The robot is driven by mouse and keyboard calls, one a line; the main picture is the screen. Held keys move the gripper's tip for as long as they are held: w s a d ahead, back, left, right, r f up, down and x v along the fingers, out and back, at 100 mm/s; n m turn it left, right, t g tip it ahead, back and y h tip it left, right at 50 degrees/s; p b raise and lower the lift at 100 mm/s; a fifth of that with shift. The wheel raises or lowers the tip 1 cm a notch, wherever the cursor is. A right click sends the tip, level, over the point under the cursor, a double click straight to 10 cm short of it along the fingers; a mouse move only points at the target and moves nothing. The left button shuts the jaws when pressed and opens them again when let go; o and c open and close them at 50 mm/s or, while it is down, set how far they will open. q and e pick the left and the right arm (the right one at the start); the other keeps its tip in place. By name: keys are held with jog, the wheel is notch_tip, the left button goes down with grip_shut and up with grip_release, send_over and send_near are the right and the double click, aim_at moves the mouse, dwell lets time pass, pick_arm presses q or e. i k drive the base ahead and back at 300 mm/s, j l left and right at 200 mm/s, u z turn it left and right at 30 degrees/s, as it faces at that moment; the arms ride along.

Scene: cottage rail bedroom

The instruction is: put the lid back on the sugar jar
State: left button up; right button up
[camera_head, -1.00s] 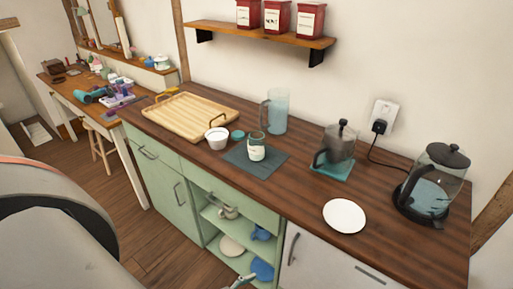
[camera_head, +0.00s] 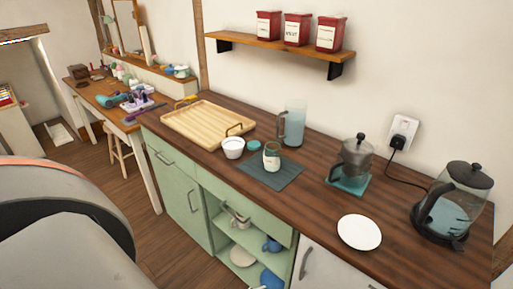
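A small glass jar (camera_head: 271,157) with a pale label, which looks like the sugar jar, stands upright and without a lid on a dark slate mat (camera_head: 285,180) on the wooden counter. A round teal lid (camera_head: 254,146) lies flat on the counter just behind and left of the jar, apart from it. A white bowl (camera_head: 233,148) stands left of the lid. Neither of my grippers shows in the head view; only a large grey and black part, probably mine, fills the lower left.
A wooden tray (camera_head: 207,125) lies left of the jar and a blue-tinted pitcher (camera_head: 292,124) stands behind it. A moka pot (camera_head: 356,157), white plate (camera_head: 359,232) and kettle (camera_head: 455,203) are to the right. Open green shelves (camera_head: 245,235) sit below the counter.

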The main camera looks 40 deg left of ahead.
aim_at(271, 152)
jog(key=z, duration=0.35)
jog(key=k+j+z, duration=0.1)
jog(key=j+z, duration=0.2)
jog(key=j, duration=0.15)
jog(key=k+j+z, duration=0.1)
jog(key=j+z, duration=0.25)
jog(key=j, duration=0.15)
jog(key=k+j, duration=0.15)
jog(key=j, duration=0.2)
jog(key=k+j+z, duration=0.1)
jog(key=j, duration=0.3)
jog(key=k+j, duration=0.2)
jog(key=j, duration=0.15)
jog(key=k+j, duration=0.15)
jog(key=j, duration=0.25)
jog(key=k+j+z, duration=0.1)
jog(key=j, duration=0.25)
